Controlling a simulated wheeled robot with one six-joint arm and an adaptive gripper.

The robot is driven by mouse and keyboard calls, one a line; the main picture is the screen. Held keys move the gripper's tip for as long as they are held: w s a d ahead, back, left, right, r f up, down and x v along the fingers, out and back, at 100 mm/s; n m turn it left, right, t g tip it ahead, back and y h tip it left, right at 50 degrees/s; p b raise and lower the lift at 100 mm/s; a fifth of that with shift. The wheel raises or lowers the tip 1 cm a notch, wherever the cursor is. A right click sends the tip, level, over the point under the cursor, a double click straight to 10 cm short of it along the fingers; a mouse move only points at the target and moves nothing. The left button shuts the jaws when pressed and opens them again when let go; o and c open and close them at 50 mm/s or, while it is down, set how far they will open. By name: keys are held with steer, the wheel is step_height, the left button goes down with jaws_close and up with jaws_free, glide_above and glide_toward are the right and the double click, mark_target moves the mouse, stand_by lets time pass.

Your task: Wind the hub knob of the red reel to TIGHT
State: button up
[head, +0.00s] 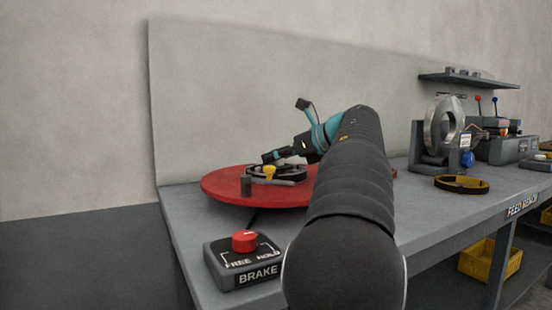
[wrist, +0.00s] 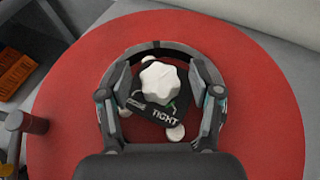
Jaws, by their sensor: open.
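The red reel (head: 225,188) lies flat as a disc on the bench; it fills most of the wrist view (wrist: 255,60). Its hub knob (wrist: 160,80) is pale and lobed, standing on a dark plate marked TIGHT (wrist: 165,117). A small green mark shows beside the knob; I cannot read a pointer setting. My gripper (wrist: 160,72) is open, with one finger on each side of the knob and visible space between each finger and the knob. In the head view my gripper (head: 272,157) is low over the reel's hub, partly hidden by my arm.
A brake box (head: 245,268) with a red knob (head: 244,240) sits at the bench's front left corner. A yellow-black ring (head: 461,185) and a metal coil on a stand (head: 441,125) are farther right.

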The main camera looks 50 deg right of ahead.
steer(key=shift+w+f, duration=0.15)
steer(key=shift+w, duration=0.25)
steer(key=c, duration=1.2)
steer(key=shift+o, duration=0.2)
